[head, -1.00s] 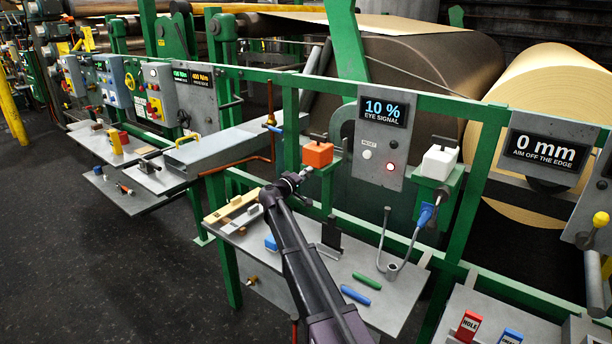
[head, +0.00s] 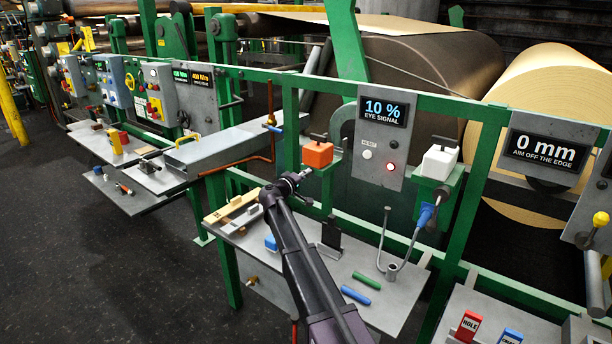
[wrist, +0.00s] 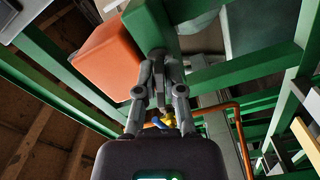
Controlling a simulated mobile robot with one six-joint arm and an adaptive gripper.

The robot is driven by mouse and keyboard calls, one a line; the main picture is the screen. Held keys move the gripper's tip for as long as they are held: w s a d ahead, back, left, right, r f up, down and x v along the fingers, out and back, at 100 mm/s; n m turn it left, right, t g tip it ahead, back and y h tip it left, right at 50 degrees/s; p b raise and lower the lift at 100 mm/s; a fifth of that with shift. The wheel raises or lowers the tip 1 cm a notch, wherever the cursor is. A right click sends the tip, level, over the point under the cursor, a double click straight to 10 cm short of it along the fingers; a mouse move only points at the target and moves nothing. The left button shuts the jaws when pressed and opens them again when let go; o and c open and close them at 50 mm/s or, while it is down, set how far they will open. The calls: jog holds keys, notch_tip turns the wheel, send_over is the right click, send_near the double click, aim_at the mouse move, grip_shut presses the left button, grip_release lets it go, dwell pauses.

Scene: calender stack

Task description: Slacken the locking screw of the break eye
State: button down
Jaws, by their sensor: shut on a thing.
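The break eye appears to be the orange box (head: 318,154) on a green bracket of the frame. It also shows at the upper left in the wrist view (wrist: 105,55). My gripper (head: 306,172) is at the left side of the bracket, just below the orange box. In the wrist view my gripper (wrist: 164,58) has its fingers close together against the green bracket post (wrist: 150,25). It is shut on a small part there, which appears to be the locking screw; the fingers hide it. The display (head: 384,112) reads 10 % EYE SIGNAL.
A white box (head: 439,162) sits on another bracket to the right. The grey shelf (head: 325,265) below my arm bears a blue and a green rod, a blue block and a black plate. An orange pipe (wrist: 240,140) shows in the wrist view. Green rails surround the bracket.

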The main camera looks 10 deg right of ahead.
jog(key=n, duration=0.9)
jog(key=shift+n, duration=0.3)
jog(key=n, duration=0.8)
jog(key=shift+n, duration=0.3)
jog(key=c, duration=0.8)
grip_release()
jog(key=shift+o, duration=0.2)
